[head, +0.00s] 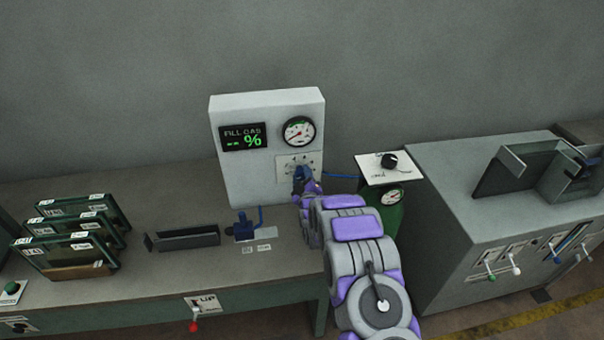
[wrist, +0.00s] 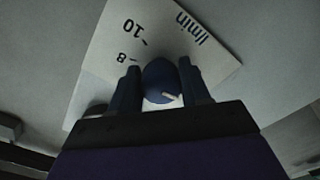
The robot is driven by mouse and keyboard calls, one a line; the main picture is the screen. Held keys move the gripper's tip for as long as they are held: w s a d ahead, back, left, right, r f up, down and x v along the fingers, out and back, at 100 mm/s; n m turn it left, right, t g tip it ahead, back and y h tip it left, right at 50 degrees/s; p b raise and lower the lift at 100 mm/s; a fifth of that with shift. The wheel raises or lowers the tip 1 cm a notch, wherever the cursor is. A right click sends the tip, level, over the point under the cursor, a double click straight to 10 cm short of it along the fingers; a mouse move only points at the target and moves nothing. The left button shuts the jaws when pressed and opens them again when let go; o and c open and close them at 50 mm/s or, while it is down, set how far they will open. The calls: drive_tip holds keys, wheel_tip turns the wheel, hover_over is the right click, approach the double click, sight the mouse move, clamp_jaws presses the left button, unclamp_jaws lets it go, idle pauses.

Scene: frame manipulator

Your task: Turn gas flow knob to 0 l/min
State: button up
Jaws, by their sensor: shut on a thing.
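The gas flow knob (wrist: 161,82) is dark blue and round with a pale pointer mark, seen close up in the wrist view. Its white scale plate (wrist: 115,40) shows "l/min", "10" and "8"; the rest of the scale is hidden by my gripper. My gripper (wrist: 160,88) has one finger on each side of the knob and is shut on it. In the head view the scale plate (head: 299,159) is on the front of a white box (head: 250,181), and my gripper (head: 302,180) covers the knob there. I cannot tell which value the pointer marks.
A blue valve (head: 243,228) stands on the bench below. A green cylinder (head: 384,215) and a grey cabinet (head: 465,205) stand right of my arm. Framed panels (head: 70,240) stand left.

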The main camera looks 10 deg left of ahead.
drive_tip(key=shift+s+f+n, duration=0.1)
drive_tip(key=shift+f+n, duration=0.1)
drive_tip(key=shift+n, duration=1.9)
drive_tip(key=o, duration=0.7)
drive_tip(key=shift+f, duration=0.1)
drive_tip(key=o, duration=0.3)
drive_tip(key=shift+r, duration=0.2)
drive_tip(key=v, duration=1.7)
drive_tip(key=shift+p, duration=0.3)
